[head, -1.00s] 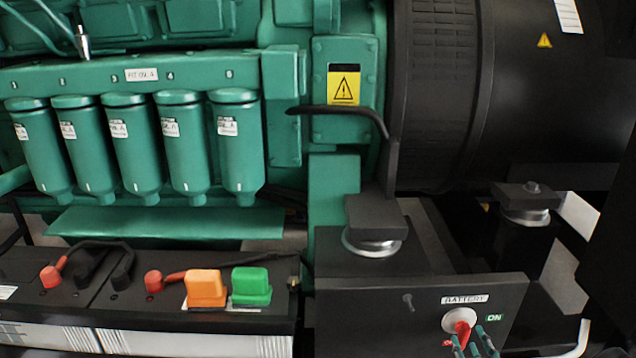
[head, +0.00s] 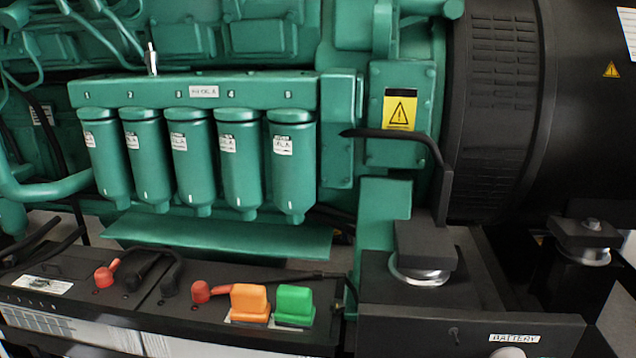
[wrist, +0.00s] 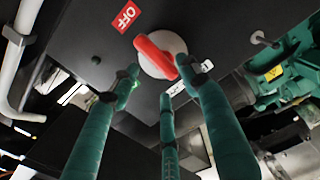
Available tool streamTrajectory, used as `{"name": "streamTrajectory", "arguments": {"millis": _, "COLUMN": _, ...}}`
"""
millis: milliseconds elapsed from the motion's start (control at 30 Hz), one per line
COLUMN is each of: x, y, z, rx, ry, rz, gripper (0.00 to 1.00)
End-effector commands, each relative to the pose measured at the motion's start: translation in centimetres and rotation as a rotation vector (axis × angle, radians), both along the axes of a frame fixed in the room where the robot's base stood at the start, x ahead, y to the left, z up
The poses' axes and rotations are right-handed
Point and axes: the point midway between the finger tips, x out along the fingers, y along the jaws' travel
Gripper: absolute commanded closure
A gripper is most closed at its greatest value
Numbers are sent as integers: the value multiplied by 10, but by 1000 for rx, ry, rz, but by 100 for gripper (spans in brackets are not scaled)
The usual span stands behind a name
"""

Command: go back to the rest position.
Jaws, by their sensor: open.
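My gripper (wrist: 160,84) shows in the wrist view with its green fingers spread open and nothing between them. A red switch handle (wrist: 156,57) on a round white base (wrist: 176,46) lies just beyond the fingertips. I cannot tell whether any finger touches it. A red OFF label (wrist: 126,16) is beside the switch on the dark panel. In the head view my gripper is out of the picture. Only the top of the white switch base (head: 508,352) shows at the bottom edge, below the BATTERY label (head: 514,338).
Green filters (head: 240,160) hang from the engine. Batteries with an orange cap (head: 249,300) and a green cap (head: 295,303) stand at lower left. A white pipe (wrist: 20,50) runs at left.

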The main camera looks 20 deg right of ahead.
Motion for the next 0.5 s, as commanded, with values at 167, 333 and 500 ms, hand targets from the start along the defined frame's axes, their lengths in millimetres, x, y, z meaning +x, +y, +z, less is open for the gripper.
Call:
{"name": "streamTrajectory", "arguments": {"millis": 167, "x": -34, "y": 14, "z": 0, "rx": 3, "ry": -2, "rz": -5, "gripper": 54}}
{"name": "streamTrajectory", "arguments": {"millis": 333, "x": -58, "y": 24, "z": 1, "rx": 1, "ry": -3, "rz": -5, "gripper": 54}}
{"name": "streamTrajectory", "arguments": {"millis": 500, "x": -67, "y": 33, "z": 1, "rx": 0, "ry": -1, "rz": 8, "gripper": 54}}
